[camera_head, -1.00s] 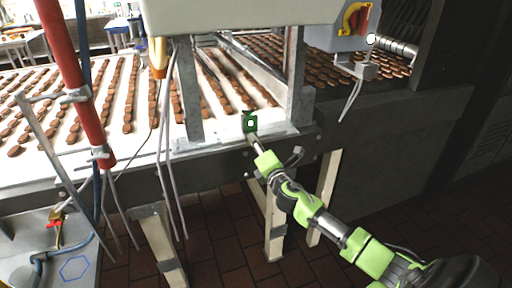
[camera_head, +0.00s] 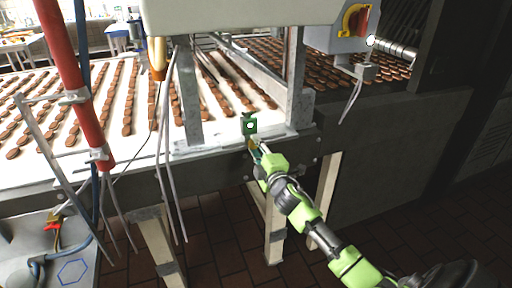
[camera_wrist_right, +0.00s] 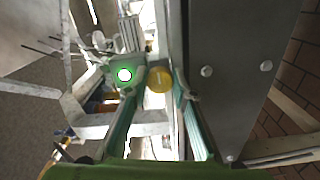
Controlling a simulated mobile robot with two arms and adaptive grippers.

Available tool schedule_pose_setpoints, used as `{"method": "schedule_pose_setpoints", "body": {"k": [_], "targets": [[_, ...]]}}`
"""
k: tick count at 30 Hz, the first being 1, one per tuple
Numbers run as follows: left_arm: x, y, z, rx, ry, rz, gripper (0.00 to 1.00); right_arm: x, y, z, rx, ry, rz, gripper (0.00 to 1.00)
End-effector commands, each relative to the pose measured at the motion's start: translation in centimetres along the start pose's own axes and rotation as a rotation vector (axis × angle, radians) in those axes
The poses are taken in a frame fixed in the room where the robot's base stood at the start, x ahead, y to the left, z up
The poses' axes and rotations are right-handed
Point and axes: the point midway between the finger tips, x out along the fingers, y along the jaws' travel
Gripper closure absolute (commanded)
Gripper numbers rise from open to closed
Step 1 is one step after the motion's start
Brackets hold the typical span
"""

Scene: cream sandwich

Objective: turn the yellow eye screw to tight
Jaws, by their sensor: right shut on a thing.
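The yellow eye screw (camera_wrist_right: 159,79) shows in the wrist view as a round yellow piece between my right fingertips. In the head view it is a small yellow spot (camera_head: 251,143) just below a green bracket (camera_head: 250,125) at the conveyor's edge. My right gripper (camera_head: 257,150) reaches it from the lower right and is shut on it; its teal fingers (camera_wrist_right: 160,88) lie on either side of the yellow piece. The screw's thread and its turn angle are hidden. My left gripper is not in view.
The white conveyor (camera_head: 60,135) with rows of brown biscuits lies behind the dark side rail (camera_head: 215,165). A grey upright post (camera_head: 295,80) stands close to the right of the bracket. A red pole (camera_head: 70,70) and hanging cables are at left. Brick floor lies below.

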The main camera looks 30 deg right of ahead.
Motion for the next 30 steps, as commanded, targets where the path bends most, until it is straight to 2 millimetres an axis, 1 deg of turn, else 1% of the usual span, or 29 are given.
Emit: {"method": "schedule_pose_setpoints", "body": {"k": [16,17,18,27,30], "targets": [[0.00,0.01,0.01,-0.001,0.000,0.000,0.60,-0.02,-0.12,-0.02,0.025,0.000,-0.002,0.97],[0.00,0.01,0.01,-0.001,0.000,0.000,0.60,-0.02,-0.12,-0.02,0.025,0.000,-0.002,0.68],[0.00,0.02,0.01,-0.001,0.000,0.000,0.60,-0.02,-0.12,-0.02,0.024,0.000,-0.002,0.59],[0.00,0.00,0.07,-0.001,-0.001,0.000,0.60,-0.02,-0.07,0.00,0.022,0.000,-0.001,0.59],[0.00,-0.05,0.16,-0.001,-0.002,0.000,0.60,-0.35,-0.12,0.00,0.022,0.000,-0.001,0.59]]}}
